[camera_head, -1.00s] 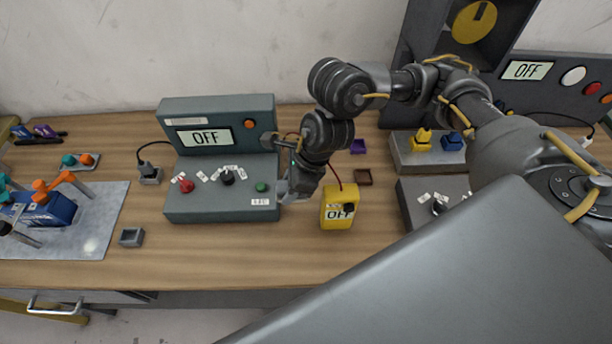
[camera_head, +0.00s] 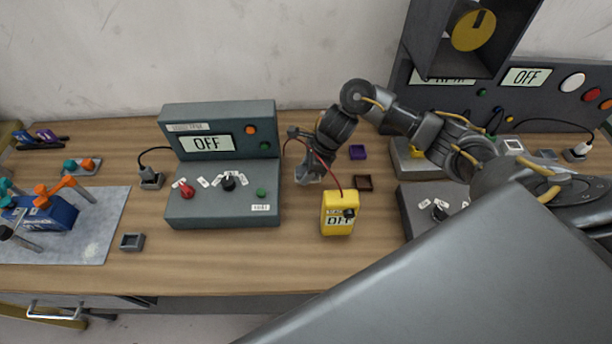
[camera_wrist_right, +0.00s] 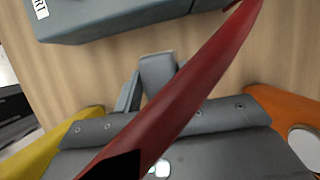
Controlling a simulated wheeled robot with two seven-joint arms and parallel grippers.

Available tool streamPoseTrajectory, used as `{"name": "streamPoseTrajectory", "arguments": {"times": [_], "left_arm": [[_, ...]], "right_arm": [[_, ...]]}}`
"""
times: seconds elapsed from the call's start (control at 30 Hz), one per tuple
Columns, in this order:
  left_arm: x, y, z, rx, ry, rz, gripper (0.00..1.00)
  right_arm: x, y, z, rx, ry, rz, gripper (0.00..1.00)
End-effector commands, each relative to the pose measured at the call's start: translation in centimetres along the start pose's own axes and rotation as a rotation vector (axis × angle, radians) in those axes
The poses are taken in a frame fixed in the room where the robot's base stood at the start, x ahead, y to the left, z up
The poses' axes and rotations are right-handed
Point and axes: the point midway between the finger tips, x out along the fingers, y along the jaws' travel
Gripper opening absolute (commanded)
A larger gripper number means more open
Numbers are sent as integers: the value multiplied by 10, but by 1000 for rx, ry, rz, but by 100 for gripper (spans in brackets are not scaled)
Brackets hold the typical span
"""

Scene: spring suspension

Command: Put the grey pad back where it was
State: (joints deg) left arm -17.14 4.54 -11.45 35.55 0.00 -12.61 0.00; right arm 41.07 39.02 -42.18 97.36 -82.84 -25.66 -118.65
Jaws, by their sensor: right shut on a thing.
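My right gripper (camera_head: 309,177) is above the table between the green-grey console and the yellow meter. In the right wrist view its fingers (camera_wrist_right: 156,85) are shut on a small grey block (camera_wrist_right: 158,70), which seems to be the grey pad. In the head view the pad cannot be made out clearly at the fingertips. A small square grey holder (camera_head: 132,242) with a raised rim stands on the table at front left. My left gripper is not in view.
The console (camera_head: 222,205) reads OFF. The yellow meter (camera_head: 339,214) stands right of it, with a red lead (camera_wrist_right: 190,105) crossing close before the wrist camera. A purple holder (camera_head: 357,152) and a brown holder (camera_head: 363,183) lie behind the meter. The table's front middle is clear.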

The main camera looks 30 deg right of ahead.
Motion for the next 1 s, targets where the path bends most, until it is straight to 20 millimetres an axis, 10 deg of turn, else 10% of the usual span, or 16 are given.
{"name": "streamPoseTrajectory", "arguments": {"times": [0.7, 0.8, 1.0], "left_arm": [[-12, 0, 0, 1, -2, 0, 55], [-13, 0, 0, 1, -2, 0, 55], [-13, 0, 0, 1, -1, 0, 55]], "right_arm": [[36, -4, -16, -1, 0, 0, 22], [35, -4, -16, -1, 0, 0, 51], [35, -4, -16, 0, 0, 0, 62]]}}
